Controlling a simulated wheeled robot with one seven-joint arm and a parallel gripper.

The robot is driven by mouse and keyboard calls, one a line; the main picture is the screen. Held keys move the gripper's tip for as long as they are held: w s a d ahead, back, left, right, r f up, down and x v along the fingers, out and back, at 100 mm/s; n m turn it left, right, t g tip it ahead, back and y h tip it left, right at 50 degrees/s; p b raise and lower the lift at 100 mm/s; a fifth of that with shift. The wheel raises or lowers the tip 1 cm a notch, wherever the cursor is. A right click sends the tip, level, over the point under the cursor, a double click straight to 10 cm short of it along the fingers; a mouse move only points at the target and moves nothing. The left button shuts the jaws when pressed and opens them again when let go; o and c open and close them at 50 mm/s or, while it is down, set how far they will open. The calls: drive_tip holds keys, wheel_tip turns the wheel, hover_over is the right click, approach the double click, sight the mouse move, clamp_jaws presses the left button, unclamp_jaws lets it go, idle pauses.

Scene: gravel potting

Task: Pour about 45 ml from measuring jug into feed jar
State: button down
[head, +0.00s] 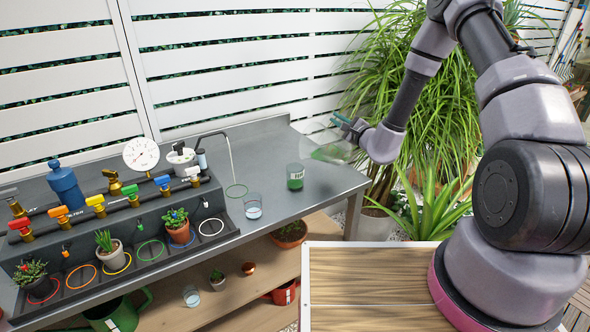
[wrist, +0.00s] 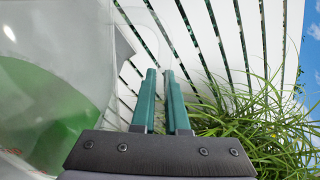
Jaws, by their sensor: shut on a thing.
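The measuring jug (head: 340,150) is clear, with green liquid in it, and is tilted in the air above the right end of the bench. It fills the left of the wrist view (wrist: 45,95), where the green liquid lies low along its wall. My gripper (head: 345,122) has teal fingers and is shut on the jug; the exact grip on the handle is hard to see. The feed jar (head: 295,177) appears to be the small labelled glass with green in it, standing on the bench below and left of the jug. No falling stream is visible.
A thin bent spout (head: 229,150) rises behind. Potted plants, coloured taps and a dial (head: 141,154) fill the bench's left. A leafy plant (head: 425,110) stands beyond its right end.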

drive_tip(key=shift+s+a+r+n, duration=0.1)
drive_tip(key=shift+a+r+n, duration=0.05)
drive_tip(key=shift+r+n, duration=0.2)
drive_tip(key=shift+s+a+r+n+p, duration=0.15)
drive_tip(key=shift+a+r+n, duration=0.15)
drive_tip(key=shift+r, duration=0.15)
drive_tip(key=shift+s+a+r+n+p, duration=0.15)
drive_tip(key=shift+a+r+n, duration=0.1)
drive_tip(key=shift+r, duration=0.15)
idle(0.4)
drive_tip(key=shift+s+a+r+n+p, duration=0.1)
drive_tip(key=shift+a+r+n+p, duration=0.2)
drive_tip(key=shift+p, duration=0.35)
idle(1.6)
drive_tip(key=w+d+f+m, duration=0.2)
drive_tip(key=d+f+m, duration=0.2)
drive_tip(key=f+m, duration=0.2)
drive_tip(key=shift+w+d+f, duration=0.15)
drive_tip(key=shift+d+f, duration=0.1)
drive_tip(key=shift+f, duration=0.6)
idle(0.6)
idle(0.6)
